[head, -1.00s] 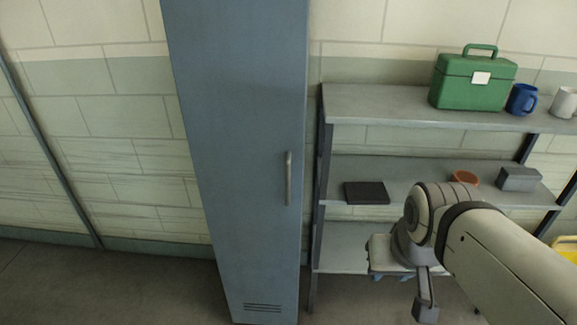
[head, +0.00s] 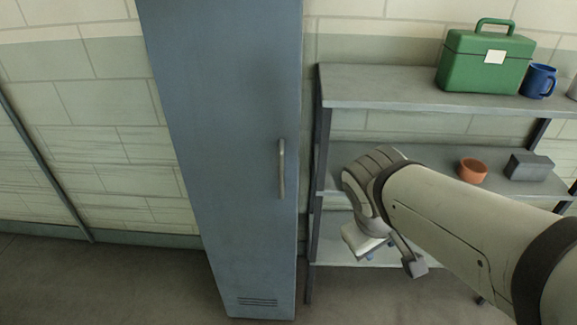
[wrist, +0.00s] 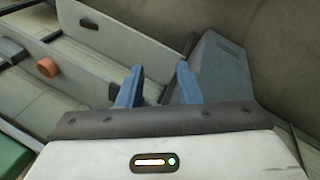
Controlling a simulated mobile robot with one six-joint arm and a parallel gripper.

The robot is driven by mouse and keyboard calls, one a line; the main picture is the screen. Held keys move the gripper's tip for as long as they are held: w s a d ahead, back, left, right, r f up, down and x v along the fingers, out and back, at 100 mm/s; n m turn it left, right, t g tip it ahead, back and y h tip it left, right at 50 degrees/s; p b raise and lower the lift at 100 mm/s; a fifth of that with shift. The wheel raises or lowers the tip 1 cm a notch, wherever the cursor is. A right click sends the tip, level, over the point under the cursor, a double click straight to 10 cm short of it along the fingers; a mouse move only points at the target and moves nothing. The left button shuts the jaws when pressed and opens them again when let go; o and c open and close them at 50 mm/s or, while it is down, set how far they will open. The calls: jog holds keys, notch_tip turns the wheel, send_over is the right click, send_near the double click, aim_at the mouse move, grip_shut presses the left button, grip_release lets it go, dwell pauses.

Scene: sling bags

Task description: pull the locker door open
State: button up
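The tall blue-grey locker (head: 215,120) stands against the wall in the head view, its door closed. A vertical metal bar handle (head: 282,168) sits near the door's right edge. Slots show low on the door. My gripper (head: 368,256) is to the right of the locker and lower than the handle, in front of the shelf, apart from both. In the wrist view my gripper (wrist: 158,86) shows two blue fingers spread apart with nothing between them. The locker's lower part (wrist: 218,75) appears beyond the right finger. The handle cannot be made out in the wrist view.
A grey shelf unit (head: 400,95) stands close to the locker's right side. It holds a green box (head: 485,65), a blue mug (head: 538,80), an orange bowl (head: 472,170) and a grey box (head: 528,166). The floor (head: 110,285) left of the locker is clear.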

jog(key=w+f+n+t+h+b, duration=0.1)
jog(key=w+f+n+h+b, duration=0.3)
jog(key=n, duration=0.3)
jog(key=n+t+y+b, duration=0.3)
jog(key=n+t+b, duration=0.9)
jog(key=n, duration=0.9)
send_near(280, 177)
jog(key=w+f+t+p, duration=0.1)
jog(key=w, duration=0.2)
jog(key=shift+t, duration=0.3)
jog(key=x, duration=0.5)
jog(key=d+x, duration=0.1)
jog(key=x, duration=0.1)
jog(key=shift+w, duration=0.25)
grip_shut()
